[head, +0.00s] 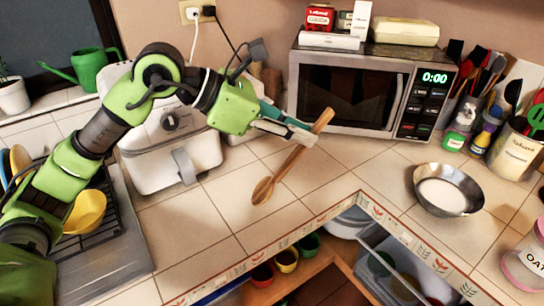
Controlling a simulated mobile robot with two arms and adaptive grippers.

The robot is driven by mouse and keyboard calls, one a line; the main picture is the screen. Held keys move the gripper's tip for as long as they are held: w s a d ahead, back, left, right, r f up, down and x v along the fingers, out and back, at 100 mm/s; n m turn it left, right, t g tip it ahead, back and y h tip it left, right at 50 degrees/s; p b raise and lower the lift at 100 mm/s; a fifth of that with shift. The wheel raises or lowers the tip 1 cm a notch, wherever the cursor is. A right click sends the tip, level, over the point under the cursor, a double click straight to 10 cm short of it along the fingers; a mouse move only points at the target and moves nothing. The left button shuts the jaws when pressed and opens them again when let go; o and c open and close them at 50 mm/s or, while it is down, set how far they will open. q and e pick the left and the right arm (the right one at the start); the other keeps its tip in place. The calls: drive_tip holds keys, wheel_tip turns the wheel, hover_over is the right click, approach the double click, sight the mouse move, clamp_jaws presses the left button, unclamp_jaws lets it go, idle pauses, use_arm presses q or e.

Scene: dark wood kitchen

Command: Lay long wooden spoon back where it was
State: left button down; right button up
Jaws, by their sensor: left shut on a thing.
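The long wooden spoon (291,160) shows in the head view at the middle of the picture, in front of the microwave. My left gripper (305,134) is shut on its handle near the upper end. The spoon slants, with its bowl down to the left over the tiled counter (215,225). I cannot tell whether the bowl touches the tiles. My right gripper is not in view.
A microwave (350,92) stands behind the spoon, a white appliance (170,150) to the left. A metal bowl (447,190) with white contents and utensil holders (515,150) are at right. The counter's front edge borders open shelves. Tiles around the spoon are clear.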

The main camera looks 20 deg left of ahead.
use_arm(q)
drive_tip(key=w+a+f+p, duration=0.1)
drive_tip(key=w+a+f, duration=0.1)
drive_tip(key=f, duration=0.3)
drive_tip(key=w+a+f+p, duration=0.2)
drive_tip(key=w+a+f, duration=0.1)
drive_tip(key=w+f, duration=0.1)
drive_tip(key=shift+w+a+f+p, duration=0.3)
drive_tip(key=shift+w+a+f, duration=0.1)
drive_tip(key=shift+f, duration=0.45)
drive_tip(key=shift+f, duration=0.2)
drive_tip(key=c, duration=2)
unclamp_jaws()
drive_tip(key=shift+r, duration=0.1)
